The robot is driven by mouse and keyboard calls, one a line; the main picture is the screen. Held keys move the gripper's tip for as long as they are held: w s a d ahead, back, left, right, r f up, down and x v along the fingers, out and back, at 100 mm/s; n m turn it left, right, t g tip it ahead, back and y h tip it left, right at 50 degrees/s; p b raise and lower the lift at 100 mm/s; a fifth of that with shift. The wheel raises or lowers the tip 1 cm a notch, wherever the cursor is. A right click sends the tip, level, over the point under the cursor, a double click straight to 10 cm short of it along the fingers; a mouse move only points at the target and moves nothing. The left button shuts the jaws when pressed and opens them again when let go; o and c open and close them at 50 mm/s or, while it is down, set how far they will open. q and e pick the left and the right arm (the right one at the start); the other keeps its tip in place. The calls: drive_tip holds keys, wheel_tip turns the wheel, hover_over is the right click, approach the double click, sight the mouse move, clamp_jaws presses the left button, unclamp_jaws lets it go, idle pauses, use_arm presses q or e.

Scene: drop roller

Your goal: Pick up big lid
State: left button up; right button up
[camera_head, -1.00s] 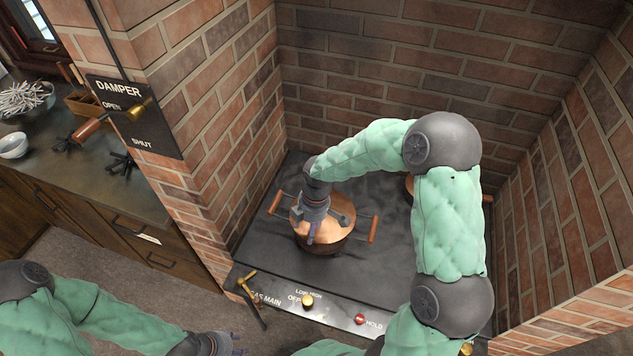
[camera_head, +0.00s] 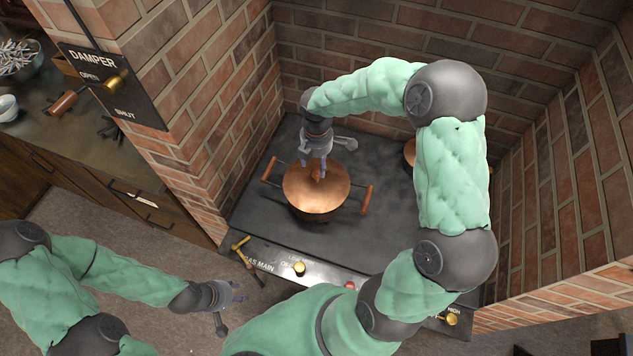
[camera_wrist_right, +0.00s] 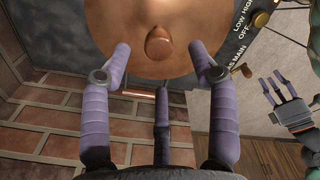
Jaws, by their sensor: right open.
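The big copper lid (camera_head: 316,190) sits on a copper pot with two wooden side handles on the dark stove top. Its brown wooden knob (camera_wrist_right: 160,43) shows in the right wrist view, just ahead of and between my right fingers. My right gripper (camera_head: 316,172) is over the lid's back part, with its fingers pointing down around the knob. In the right wrist view my right gripper (camera_wrist_right: 162,65) is open and empty, its fingers apart from the knob. My left gripper (camera_head: 236,292) is low in front of the stove, its fingers spread and empty.
A second copper pot (camera_head: 410,152) stands partly hidden behind my right arm. Brick walls (camera_head: 345,60) close in the stove at the back and sides. The front panel (camera_head: 300,283) carries knobs and a gas lever. A counter (camera_head: 60,130) with bowls is at left.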

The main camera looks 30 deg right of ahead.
sight(316, 171)
wheel_tip(316, 171, down, 5)
drive_tip(key=shift+w+r+b, duration=0.1)
drive_tip(key=shift+w+b, duration=0.05)
drive_tip(key=shift+b, duration=0.35)
clamp_jaws()
